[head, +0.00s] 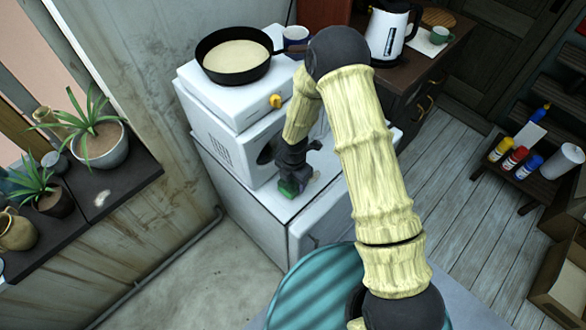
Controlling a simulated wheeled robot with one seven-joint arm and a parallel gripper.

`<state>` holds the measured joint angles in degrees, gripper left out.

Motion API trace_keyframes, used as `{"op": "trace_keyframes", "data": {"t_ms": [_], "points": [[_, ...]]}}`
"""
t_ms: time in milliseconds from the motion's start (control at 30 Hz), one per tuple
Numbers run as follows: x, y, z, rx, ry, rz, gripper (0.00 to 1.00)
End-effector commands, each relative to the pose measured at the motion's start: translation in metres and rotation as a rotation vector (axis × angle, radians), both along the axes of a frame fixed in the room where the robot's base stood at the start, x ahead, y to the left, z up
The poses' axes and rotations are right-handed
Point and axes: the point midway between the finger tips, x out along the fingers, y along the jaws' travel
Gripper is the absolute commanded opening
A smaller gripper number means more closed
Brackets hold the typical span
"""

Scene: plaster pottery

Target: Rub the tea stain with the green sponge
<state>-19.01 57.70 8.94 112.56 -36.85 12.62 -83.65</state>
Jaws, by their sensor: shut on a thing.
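My gripper (289,184) points down over the white top (322,196) of the low cabinet beside the microwave. It is shut on the green sponge (288,190), of which only a small part shows below the dark fingers. The sponge is at or just above the white top, near its front left edge; I cannot tell whether it touches.
The white microwave (228,148) stands close to the left of my gripper, with a stove and black pan (233,55) above.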

Motion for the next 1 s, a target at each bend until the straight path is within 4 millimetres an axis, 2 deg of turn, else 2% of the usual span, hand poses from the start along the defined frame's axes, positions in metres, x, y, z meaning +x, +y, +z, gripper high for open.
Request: {"op": "trace_keyframes", "data": {"t_ms": [100,500,1000], "points": [[0.000,0.000,0.015,0.000,-0.001,0.001,0.34],[0.000,0.001,0.048,0.001,-0.002,0.002,0.34],[0.001,0.000,0.050,0.000,-0.001,0.001,0.34]]}}
